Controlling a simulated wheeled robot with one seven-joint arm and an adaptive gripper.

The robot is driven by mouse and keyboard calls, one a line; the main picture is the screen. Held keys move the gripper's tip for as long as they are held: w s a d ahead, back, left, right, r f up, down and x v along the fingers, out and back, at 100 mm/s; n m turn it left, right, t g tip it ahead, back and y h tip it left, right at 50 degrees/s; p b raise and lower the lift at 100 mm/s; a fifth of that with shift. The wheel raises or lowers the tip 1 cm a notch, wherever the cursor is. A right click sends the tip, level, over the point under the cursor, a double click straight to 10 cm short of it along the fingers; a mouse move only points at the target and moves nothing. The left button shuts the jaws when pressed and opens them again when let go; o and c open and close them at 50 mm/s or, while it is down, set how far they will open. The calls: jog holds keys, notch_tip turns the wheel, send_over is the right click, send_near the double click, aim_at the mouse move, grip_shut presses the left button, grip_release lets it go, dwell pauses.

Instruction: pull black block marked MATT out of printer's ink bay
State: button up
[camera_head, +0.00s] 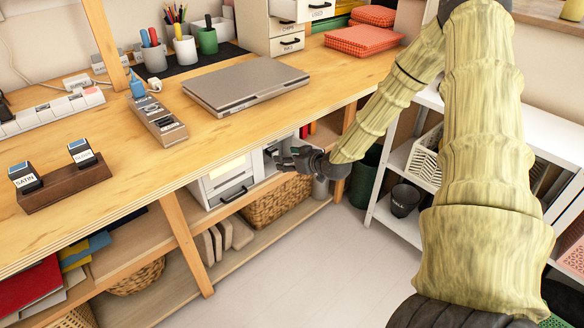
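A white printer (222,182) stands on the shelf under the wooden desk, with a paper slot and a dark handle on its front. My gripper (284,158) is at the printer's right end, in front of a white part with a dark opening (270,153). The gripper is small and dark here, and I cannot tell whether its fingers are apart or closed on something. I see no block marked MATT; the gripper or the desk edge may hide it. A wooden stand (68,186) on the desk holds a black block marked SATIN (25,178) and another labelled black block (82,153).
The desk (180,200) overhangs the printer. Wicker baskets (275,203) and wooden posts (187,240) are below and beside it. A closed laptop (245,83) lies on the desk. A white shelf rack (400,160) with a dark cup (404,200) stands right. The floor (300,265) between is clear.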

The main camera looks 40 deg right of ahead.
aim_at(275, 152)
jog(key=shift+t, duration=0.3)
jog(key=b+x, duration=0.1)
jog(key=x, duration=0.2)
jog(key=d+b+x, duration=0.1)
jog(key=x, duration=0.2)
jog(key=d+b+x, duration=0.1)
jog(key=b+x, duration=0.1)
jog(key=x, duration=0.2)
jog(key=shift+w+d+r, duration=0.1)
jog(key=shift+w+r, duration=0.05)
jog(key=shift+w, duration=0.65)
jog(key=c, duration=1.2)
jog(key=shift+s+p, duration=0.15)
jog(key=shift+p, duration=0.4)
jog(key=shift+s+p, duration=0.3)
jog(key=shift+p, duration=0.05)
dwell(0.4)
jog(key=shift+s, duration=0.15)
dwell(0.6)
